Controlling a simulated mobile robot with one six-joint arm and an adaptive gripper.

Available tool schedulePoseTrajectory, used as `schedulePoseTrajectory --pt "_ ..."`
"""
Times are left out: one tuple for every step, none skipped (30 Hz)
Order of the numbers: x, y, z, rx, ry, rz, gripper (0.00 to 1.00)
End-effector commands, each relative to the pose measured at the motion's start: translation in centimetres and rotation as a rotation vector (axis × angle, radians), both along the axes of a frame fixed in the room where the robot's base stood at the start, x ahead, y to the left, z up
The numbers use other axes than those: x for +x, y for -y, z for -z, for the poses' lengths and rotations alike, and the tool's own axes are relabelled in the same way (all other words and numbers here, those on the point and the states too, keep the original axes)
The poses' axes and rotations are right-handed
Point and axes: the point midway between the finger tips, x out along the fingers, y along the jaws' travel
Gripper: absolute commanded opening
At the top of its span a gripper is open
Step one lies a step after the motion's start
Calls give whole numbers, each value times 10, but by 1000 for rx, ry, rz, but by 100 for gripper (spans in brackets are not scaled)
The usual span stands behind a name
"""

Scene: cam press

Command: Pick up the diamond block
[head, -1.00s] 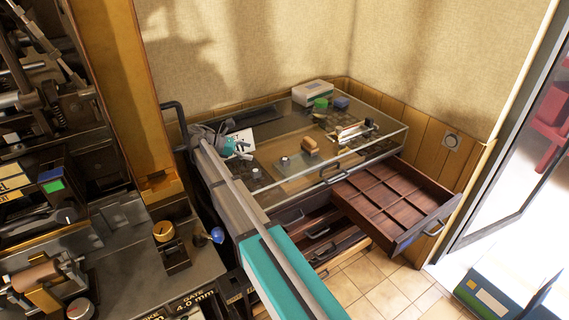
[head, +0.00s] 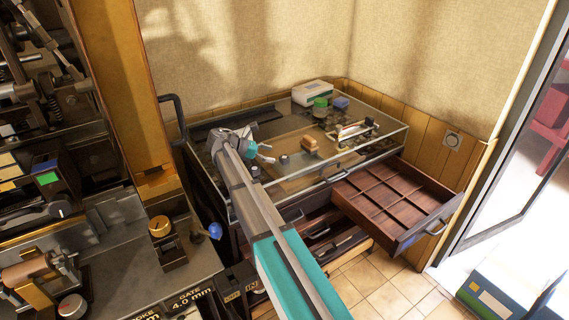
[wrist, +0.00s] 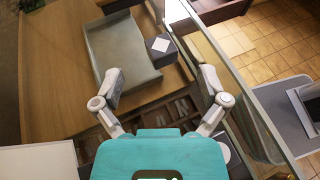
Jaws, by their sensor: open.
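The diamond block (wrist: 160,46) is a small dark cube with a white diamond on its top face. In the wrist view it sits beside a grey tray-like piece (wrist: 122,62), ahead of my gripper (wrist: 162,83) and between the lines of its two fingers. The fingers are spread wide with nothing between them, and the block is apart from them. In the head view my gripper (head: 266,153) is over the glass-topped cabinet (head: 385,145). A small dark block (head: 283,159) shows just beyond it; I cannot tell its marking there.
A tan block (head: 310,143), a green piece (head: 320,103), a blue piece (head: 341,103) and a white box (head: 312,93) are on the cabinet. A glass edge (wrist: 240,95) runs close to the right finger. An open divided drawer (head: 395,198) juts out at the right.

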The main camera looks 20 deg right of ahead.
Motion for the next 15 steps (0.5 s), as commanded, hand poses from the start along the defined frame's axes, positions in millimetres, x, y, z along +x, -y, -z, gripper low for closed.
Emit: schedulePoseTrajectory --pt "0 0 0 0 0 -1 93" --pt "0 1 0 0 0 -1 93" --pt "0 0 0 0 0 -1 93" --pt "0 0 0 0 0 -1 93" --pt "0 0 0 0 0 -1 93" --pt "0 0 0 0 0 -1 93" --pt "0 0 0 0 0 -1 93" --pt "0 0 0 0 0 -1 93" --pt "0 0 0 0 0 -1 93" --pt "0 0 0 0 0 -1 93" --pt "0 1 1 0 -1 -1 93" --pt "0 2 2 0 -1 -1 93" --pt "0 3 3 0 0 -2 93" --pt "0 5 4 0 0 -2 93" --pt "-1 7 5 0 0 -3 93"
